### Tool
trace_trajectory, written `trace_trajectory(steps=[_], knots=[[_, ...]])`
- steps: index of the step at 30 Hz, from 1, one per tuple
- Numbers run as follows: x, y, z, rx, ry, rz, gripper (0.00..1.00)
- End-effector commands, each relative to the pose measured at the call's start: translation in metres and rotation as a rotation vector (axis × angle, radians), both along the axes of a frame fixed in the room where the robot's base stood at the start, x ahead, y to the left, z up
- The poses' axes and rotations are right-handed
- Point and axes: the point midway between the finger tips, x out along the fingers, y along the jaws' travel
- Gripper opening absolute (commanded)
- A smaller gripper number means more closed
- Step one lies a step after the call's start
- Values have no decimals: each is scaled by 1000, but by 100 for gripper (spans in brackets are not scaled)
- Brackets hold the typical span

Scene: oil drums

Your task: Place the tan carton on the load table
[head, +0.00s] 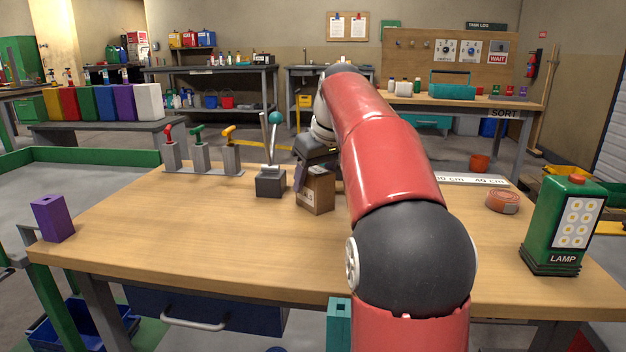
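A small tan carton (321,190) with a pale label shows at the middle of the near wooden table (190,250), left of my red arm. My gripper (318,172) is at the carton, its dark body just above the top. One finger runs down the carton's left side. The other finger is mostly hidden, so I cannot tell whether the gripper is closed on it. I cannot tell whether the carton's base touches the table. No sign reading "load" is visible on any table.
A lever box (271,183) stands close left of the carton, with several coloured levers (203,155) behind. A purple block (52,218) is at the left edge. A green lamp (563,225) and tape roll (503,202) are right. The table's front left is clear.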

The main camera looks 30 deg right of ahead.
Motion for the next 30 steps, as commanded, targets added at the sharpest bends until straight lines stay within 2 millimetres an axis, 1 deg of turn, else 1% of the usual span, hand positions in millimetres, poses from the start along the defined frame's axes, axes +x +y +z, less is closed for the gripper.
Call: trace_trajectory(steps=[1, 2, 3, 10, 14, 17, 24, 27, 30], knots=[[0, 0, 0, 0, 0, 0, 62], [0, 0, 0, 0, 0, 0, 66], [0, 0, 0, 0, 0, 0, 67], [0, 0, 1, -1, -1, 0, 67], [-3, -1, 9, -1, -3, -1, 67], [-9, -2, 25, -2, -4, -1, 67], [-28, -6, 74, -3, -5, -2, 67], [-35, -7, 91, -2, -4, -1, 67], [-40, -8, 103, -1, -3, -1, 67]])
